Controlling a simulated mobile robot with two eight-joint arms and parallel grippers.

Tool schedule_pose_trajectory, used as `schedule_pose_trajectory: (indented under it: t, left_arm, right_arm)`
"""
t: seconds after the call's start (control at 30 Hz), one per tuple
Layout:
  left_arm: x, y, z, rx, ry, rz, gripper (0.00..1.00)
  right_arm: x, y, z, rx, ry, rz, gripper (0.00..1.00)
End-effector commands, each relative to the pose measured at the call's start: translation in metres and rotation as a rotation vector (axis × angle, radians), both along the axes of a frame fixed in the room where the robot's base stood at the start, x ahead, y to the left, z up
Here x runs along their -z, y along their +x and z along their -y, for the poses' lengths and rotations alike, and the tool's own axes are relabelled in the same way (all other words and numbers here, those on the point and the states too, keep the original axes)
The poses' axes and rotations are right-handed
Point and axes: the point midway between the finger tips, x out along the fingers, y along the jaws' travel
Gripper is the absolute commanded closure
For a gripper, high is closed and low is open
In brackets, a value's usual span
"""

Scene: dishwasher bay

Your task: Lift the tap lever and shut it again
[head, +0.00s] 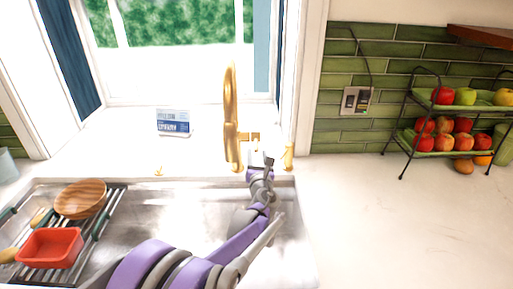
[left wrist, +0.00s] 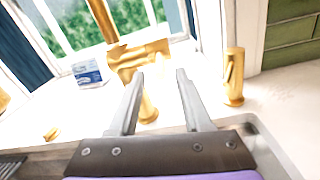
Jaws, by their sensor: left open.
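The gold tap (head: 230,115) stands behind the sink with its tall curved spout. A short gold side lever (head: 250,136) sticks out to the right of its body. In the left wrist view the tap (left wrist: 140,55) is tilted, just beyond the fingers. My left gripper (head: 263,158) is below and in front of the lever, at the sink's back edge. In the left wrist view its two fingers (left wrist: 160,73) are apart with nothing held between them. The tap's base shows between and behind the fingers. My right gripper is not in view.
A gold fitting (head: 288,155) stands right of the tap. A blue-and-white box (head: 173,122) is on the sill. A rack with a wooden bowl (head: 80,199) and a red container (head: 50,248) spans the sink's left. A fruit stand (head: 410,130) is at right; the counter before it is clear.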

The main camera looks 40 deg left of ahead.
Motion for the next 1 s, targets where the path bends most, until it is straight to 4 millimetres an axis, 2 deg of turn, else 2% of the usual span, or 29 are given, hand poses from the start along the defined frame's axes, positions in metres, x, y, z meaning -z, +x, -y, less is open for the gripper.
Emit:
schedule_pose_trajectory:
  t: [0.1, 0.3, 0.63, 0.67, 0.9, 1.0]
  left_arm:
    - [-0.001, 0.015, -0.015, -0.002, 0.000, 0.001, 0.51]
    - [0.000, 0.030, -0.028, -0.001, -0.001, 0.001, 0.51]
    - [0.000, 0.032, -0.030, 0.000, -0.001, 0.001, 0.51]
    - [0.000, 0.032, -0.030, 0.000, -0.001, 0.001, 0.55]
    - [0.000, 0.032, -0.030, 0.000, -0.001, 0.001, 0.98]
    - [0.000, 0.032, -0.030, 0.000, -0.001, 0.001, 1.00]
  right_arm:
    - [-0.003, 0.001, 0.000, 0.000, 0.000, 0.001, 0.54]
    - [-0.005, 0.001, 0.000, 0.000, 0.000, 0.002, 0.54]
    - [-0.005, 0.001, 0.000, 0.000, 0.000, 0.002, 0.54]
    - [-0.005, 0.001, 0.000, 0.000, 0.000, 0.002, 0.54]
    - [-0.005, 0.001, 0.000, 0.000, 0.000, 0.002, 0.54]
    - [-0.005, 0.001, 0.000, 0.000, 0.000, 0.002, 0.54]
